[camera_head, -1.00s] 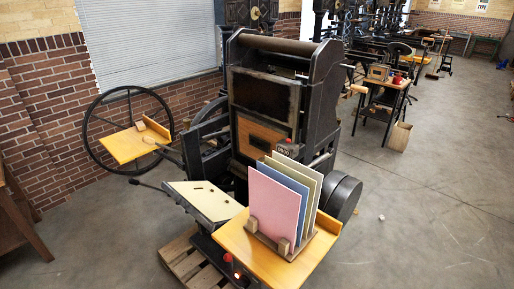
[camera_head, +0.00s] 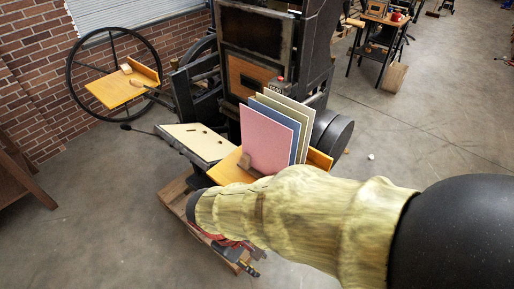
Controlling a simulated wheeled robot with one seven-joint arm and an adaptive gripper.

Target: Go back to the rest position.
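My arm in its pale yellow sleeve reaches in from the right edge, across the front of the press. My gripper (camera_head: 250,262) is at its far end, low in the picture, in front of the press's front board and above or beside the wooden pallet. Its fingers are small and partly hidden by the sleeve, so I cannot tell whether they are open or shut. I see nothing clearly held in it.
The hand press (camera_head: 262,60) stands close ahead. Pink, blue and cream boards (camera_head: 268,138) stand upright in a rack on its yellow shelf (camera_head: 228,168). A slatted pallet (camera_head: 176,200) lies below. A wooden table (camera_head: 22,178) is at left.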

